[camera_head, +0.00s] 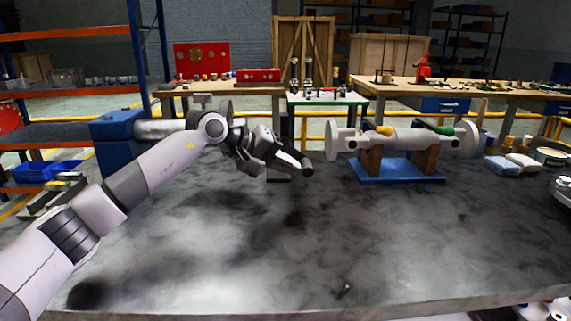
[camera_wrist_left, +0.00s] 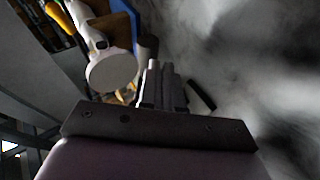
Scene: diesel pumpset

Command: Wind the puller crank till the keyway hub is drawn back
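Behind my arm stands a blue unit (camera_head: 112,143) with a pale shaft (camera_head: 160,129) and a grey disc, partly hidden by my arm. I cannot clearly identify the keyway hub or puller.
A pale flanged pipe (camera_head: 400,140) rests on wooden blocks over a blue base (camera_head: 396,171), just right of my left gripper. Cloths (camera_head: 505,165) and a tape roll (camera_head: 552,156) lie at the right. The bench's front (camera_head: 330,260) is mostly bare.

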